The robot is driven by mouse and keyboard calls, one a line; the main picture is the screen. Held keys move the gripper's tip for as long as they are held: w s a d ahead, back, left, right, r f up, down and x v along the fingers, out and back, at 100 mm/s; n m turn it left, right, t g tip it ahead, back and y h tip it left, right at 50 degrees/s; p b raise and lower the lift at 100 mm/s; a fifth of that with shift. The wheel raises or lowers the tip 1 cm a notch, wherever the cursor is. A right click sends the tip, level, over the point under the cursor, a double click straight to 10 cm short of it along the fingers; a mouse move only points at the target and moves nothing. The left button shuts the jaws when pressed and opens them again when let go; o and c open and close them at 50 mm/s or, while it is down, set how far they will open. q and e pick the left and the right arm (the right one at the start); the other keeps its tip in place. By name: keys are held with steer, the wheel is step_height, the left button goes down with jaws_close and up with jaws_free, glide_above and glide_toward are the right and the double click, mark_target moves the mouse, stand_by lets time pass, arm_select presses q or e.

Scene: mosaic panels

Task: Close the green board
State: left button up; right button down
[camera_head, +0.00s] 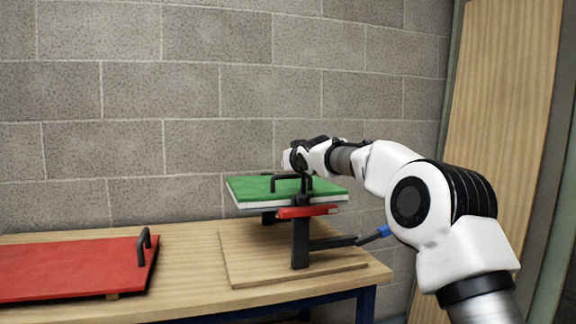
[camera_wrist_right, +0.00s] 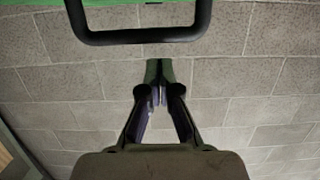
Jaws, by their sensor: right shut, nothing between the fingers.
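The green board (camera_head: 250,189) lies nearly level on a white layer, raised on a black stand (camera_head: 300,243). A black handle (camera_head: 275,183) stands up from its top. In the right wrist view the fingers (camera_wrist_right: 158,80) are shut and empty, facing the wall. The handle (camera_wrist_right: 140,38) and a strip of green board (camera_wrist_right: 35,3) show at the top, apart from the fingers. My left gripper is out of view.
A red board (camera_head: 70,268) with a black handle (camera_head: 143,246) lies at the left of the wooden table (camera_head: 190,245). A red piece (camera_head: 308,211) sits under the green board. A black bar with a blue end (camera_head: 384,231) sticks out right. A block wall stands behind.

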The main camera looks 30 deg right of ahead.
step_height(320, 180, up, 5)
steer(key=p, duration=0.5)
steer(key=s+f+b, duration=0.2)
steer(key=b, duration=0.1)
steer(key=s+a+f+b, duration=0.1)
steer(key=s+f+b, duration=0.1)
steer(key=b, duration=0.2)
steer(key=shift+s+f, duration=0.3)
steer(key=shift+f, duration=0.05)
steer(key=shift+s+a+f+b, duration=0.2)
steer(key=shift+s+f+b, duration=0.05)
steer(key=shift+s+b, duration=0.5)
steer(key=shift+s+a+f+b, duration=0.2)
steer(key=shift+s+f+b, duration=0.05)
steer(key=shift+s+b, duration=0.45)
steer(key=shift+s+a+f+b, duration=0.2)
steer(key=shift+s+f+b, duration=0.05)
steer(key=shift+s+b, duration=0.5)
